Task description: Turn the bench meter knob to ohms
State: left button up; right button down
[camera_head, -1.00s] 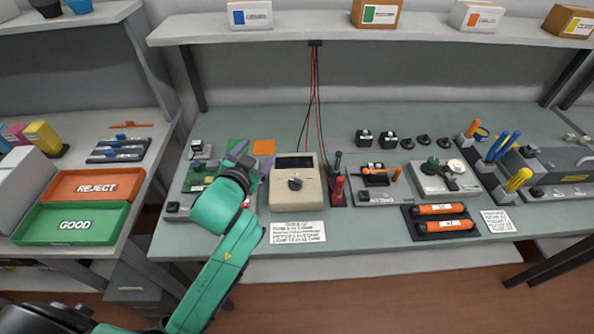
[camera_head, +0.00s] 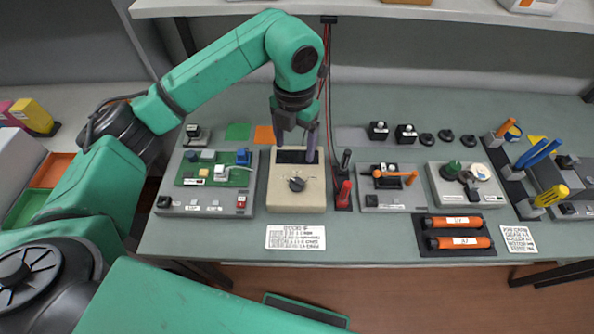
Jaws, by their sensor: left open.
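The beige bench meter (camera_head: 297,202) stands on the grey-green bench, left of the middle of the view. Its dark round knob (camera_head: 296,184) sits on the front face below the dark display (camera_head: 297,157). My left gripper (camera_head: 295,150) points down from above, with its fingers apart in front of the display, above the knob in the picture. It holds nothing. Whether a finger touches the meter I cannot tell. The marks around the knob are too small to read. My right gripper is not in view.
Left of the meter is a board fixture (camera_head: 208,200); right of it stand red and black probes (camera_head: 344,192) with cables running up. A printed card (camera_head: 295,237) lies in front. Orange cylinders (camera_head: 457,242) lie on a dark tray. The upper shelf (camera_head: 400,10) overhangs the back.

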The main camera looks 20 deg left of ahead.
aim_at(296, 182)
pick_arm(q)
notch_tip(296, 182, down, 12)
jog(key=p, duration=0.3)
jog(key=shift+s+d, duration=0.1)
jog(key=shift+s, duration=0.05)
jog(key=shift+s+f, duration=0.1)
jog(key=shift+f, duration=0.35)
grip_shut()
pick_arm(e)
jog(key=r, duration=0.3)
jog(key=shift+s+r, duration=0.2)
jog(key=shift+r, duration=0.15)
